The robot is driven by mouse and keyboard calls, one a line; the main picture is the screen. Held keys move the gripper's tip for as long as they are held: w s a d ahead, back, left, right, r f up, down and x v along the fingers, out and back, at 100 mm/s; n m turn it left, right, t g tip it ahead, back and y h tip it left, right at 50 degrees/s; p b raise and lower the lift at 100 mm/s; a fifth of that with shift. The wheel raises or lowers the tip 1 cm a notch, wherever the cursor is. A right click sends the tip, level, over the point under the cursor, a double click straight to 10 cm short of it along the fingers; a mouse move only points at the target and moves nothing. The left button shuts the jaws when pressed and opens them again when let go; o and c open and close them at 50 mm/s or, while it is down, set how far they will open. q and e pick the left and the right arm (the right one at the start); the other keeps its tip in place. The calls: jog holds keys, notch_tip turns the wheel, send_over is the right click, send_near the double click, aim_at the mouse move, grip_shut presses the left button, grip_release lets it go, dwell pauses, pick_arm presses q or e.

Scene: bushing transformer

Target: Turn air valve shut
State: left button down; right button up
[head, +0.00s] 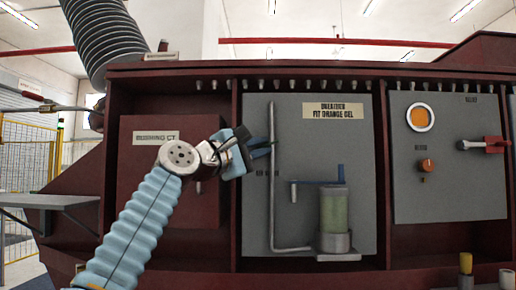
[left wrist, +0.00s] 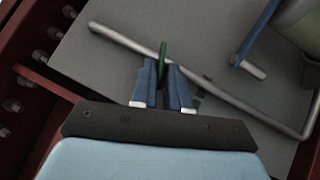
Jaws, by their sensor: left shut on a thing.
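A thin green handle (left wrist: 162,52), which looks like the air valve's handle, stands at the grey pipe (left wrist: 125,42) in the left wrist view. My left gripper (left wrist: 164,72) has its blue fingers closed around it, one on each side. In the head view my left gripper (head: 268,148) is at the upper part of the vertical pipe (head: 271,205) on the grey panel (head: 350,145); the green handle is hidden there behind the fingers. The right gripper is not in view.
A clear cylinder with green filling (head: 334,212) and a blue lever (head: 318,182) stands lower right of my left gripper. A grey shelf (head: 48,200) juts out at left.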

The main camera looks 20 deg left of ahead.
pick_arm(q)
jog(key=shift+r, duration=0.1)
jog(key=c, duration=1.3)
grip_release()
jog(key=shift+d, duration=0.1)
jog(key=b+v, duration=0.6)
jog(key=v, duration=0.7)
jog(key=shift+s+a+f, duration=0.2)
jog(key=shift+s, duration=0.1)
